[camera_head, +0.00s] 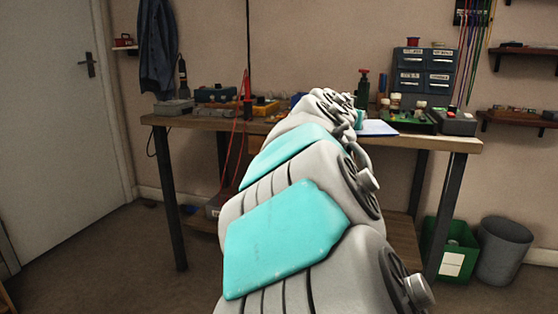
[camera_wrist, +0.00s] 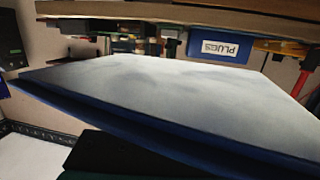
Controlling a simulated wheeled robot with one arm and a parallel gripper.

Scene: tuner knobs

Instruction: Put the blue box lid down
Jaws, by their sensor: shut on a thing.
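The blue box lid (camera_head: 379,129) shows in the head view as a thin, pale sheet with a blue edge, by the front of the workbench top. In the wrist view the lid (camera_wrist: 185,100) fills the middle as a broad grey-white face with a dark blue rim along its near side. My gripper (camera_head: 358,121) is mostly hidden behind my arm in the head view, at the lid's left side. It is shut on the lid. The fingertips are not clearly seen. I cannot tell whether the lid touches the bench.
The wooden workbench (camera_head: 458,145) carries tools and boxes at the left and a green board (camera_head: 408,120) with knobs at the right. A blue drawer cabinet (camera_head: 424,72) stands at the back. A green bin (camera_head: 436,268) and a grey bin (camera_head: 503,250) stand on the floor at right.

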